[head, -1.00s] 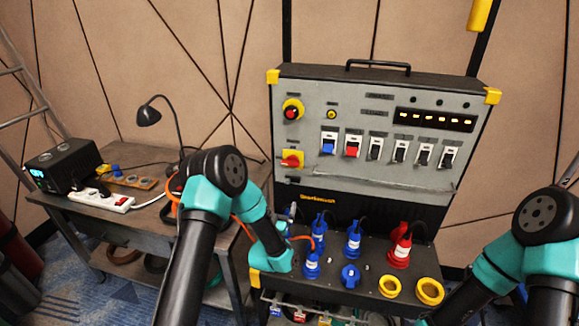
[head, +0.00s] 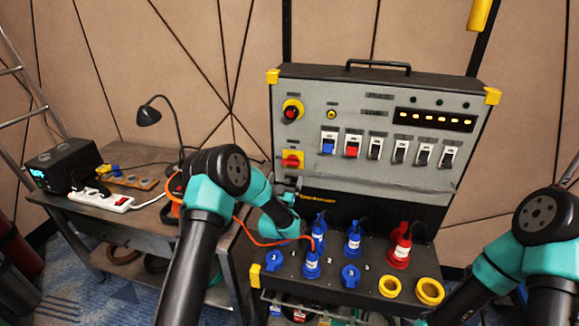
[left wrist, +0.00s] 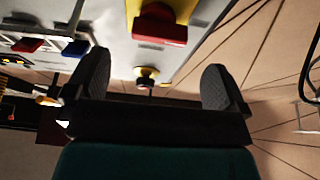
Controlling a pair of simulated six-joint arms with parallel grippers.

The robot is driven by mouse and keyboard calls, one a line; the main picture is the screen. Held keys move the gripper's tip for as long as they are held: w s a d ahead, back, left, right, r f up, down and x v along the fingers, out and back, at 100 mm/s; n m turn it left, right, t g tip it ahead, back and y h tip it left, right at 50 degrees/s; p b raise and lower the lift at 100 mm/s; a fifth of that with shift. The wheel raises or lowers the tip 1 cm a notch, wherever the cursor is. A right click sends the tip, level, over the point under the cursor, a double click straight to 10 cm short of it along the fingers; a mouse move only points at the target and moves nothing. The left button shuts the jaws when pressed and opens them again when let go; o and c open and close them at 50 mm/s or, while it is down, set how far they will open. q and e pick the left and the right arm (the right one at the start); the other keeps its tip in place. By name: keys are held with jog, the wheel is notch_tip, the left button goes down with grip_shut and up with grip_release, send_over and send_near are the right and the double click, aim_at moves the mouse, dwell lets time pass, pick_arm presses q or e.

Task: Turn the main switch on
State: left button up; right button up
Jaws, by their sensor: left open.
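The control panel (head: 380,125) stands upright at the back. The main switch (head: 291,160) appears to be the red rotary knob on a yellow plate at the panel's lower left. A red knob on a yellow plate (left wrist: 162,22) also shows at the top of the left wrist view. My left gripper (head: 288,187) is just below the main switch in the head view, partly hidden by its own wrist. In the left wrist view its two dark fingers (left wrist: 157,80) are wide apart with nothing held. My right gripper is out of frame; only its arm shows.
A red emergency button (head: 291,112) sits above the main switch. A row of breakers (head: 375,147) is to the right. Blue plugs (head: 353,242) and a red plug (head: 400,248) stand on the ledge below. A side table (head: 120,220) with a power strip and lamp is left.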

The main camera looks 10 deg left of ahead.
aim_at(289, 165)
pick_arm(q)
jog(key=x, duration=0.7)
jog(key=shift+s, duration=0.1)
jog(key=c, duration=0.9)
